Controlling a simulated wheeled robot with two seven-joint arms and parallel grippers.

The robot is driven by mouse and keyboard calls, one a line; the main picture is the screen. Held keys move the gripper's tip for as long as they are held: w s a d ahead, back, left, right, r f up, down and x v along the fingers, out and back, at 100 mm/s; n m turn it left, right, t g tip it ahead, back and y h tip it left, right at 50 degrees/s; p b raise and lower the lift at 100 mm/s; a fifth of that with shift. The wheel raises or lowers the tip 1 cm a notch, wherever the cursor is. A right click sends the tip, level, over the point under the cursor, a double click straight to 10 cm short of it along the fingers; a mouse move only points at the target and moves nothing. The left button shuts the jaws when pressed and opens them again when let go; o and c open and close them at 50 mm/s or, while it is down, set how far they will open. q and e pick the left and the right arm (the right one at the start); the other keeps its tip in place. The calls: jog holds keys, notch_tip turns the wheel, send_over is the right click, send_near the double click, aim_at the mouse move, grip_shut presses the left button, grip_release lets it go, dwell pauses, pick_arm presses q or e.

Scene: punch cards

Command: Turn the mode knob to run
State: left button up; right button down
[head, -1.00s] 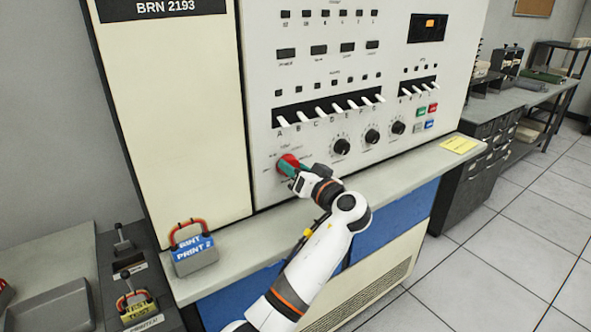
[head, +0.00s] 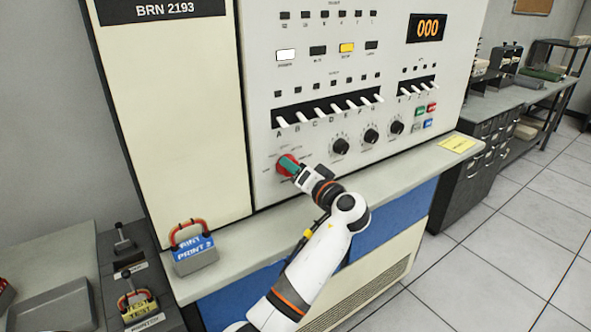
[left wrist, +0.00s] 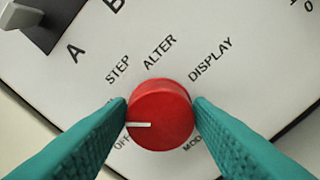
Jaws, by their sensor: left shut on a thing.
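The mode knob (head: 284,170) is red and sits low on the left of the console panel. In the left wrist view the knob (left wrist: 162,108) has a white pointer line aimed left, just above the OFF label. STEP, ALTER and DISPLAY are printed around it. A label between OFF and STEP is mostly hidden by a teal finger. My left gripper (head: 289,165) is shut on the knob, one finger on each side. My right gripper is not in view.
The console panel carries a row of white toggle switches (head: 328,112), black dials (head: 371,136) and an orange display (head: 428,28) reading 000. A white lamp and an amber lamp (head: 347,48) are lit.

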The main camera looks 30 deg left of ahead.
pick_arm(q)
jog(key=o, duration=1)
jog(key=shift+d, duration=0.1)
jog(key=b+v, duration=0.4)
jog(key=v, duration=0.8)
